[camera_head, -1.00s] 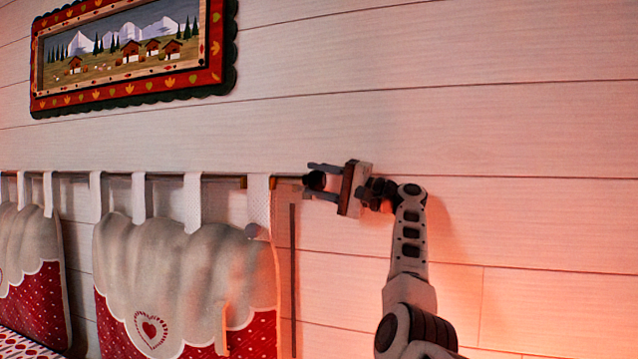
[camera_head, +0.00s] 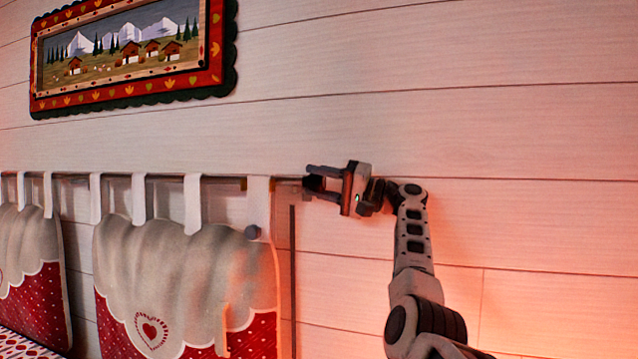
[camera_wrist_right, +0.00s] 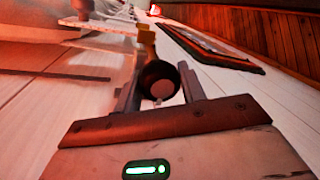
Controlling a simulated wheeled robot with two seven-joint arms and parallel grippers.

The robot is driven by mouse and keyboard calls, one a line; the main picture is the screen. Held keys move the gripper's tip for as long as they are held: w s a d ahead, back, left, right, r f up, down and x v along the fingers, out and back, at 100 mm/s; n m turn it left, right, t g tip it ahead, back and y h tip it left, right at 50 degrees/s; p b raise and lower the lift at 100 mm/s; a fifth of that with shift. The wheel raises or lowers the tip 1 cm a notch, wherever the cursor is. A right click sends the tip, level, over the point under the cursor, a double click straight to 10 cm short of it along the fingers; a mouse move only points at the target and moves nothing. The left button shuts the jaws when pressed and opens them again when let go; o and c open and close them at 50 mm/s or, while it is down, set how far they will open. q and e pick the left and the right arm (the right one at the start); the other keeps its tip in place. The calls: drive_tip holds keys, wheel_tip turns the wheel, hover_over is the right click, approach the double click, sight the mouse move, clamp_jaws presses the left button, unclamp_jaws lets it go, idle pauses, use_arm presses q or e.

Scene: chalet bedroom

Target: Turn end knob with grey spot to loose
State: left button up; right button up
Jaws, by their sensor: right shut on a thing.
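The dark round end knob (camera_head: 315,184) sits at the right end of the thin wall rod (camera_head: 222,179). The fingers partly hide the knob in the head view. My left gripper is not in view.
Padded cushions (camera_head: 180,270) hang from the rod by white straps, left of the gripper. A dark upright strip (camera_head: 292,270) stands below the rod's end. A framed chalet picture (camera_head: 130,55) hangs at upper left. The plank wall at right is bare.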

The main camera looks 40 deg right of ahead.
drive_tip(key=shift+f, duration=0.1)
drive_tip(key=o, duration=1)
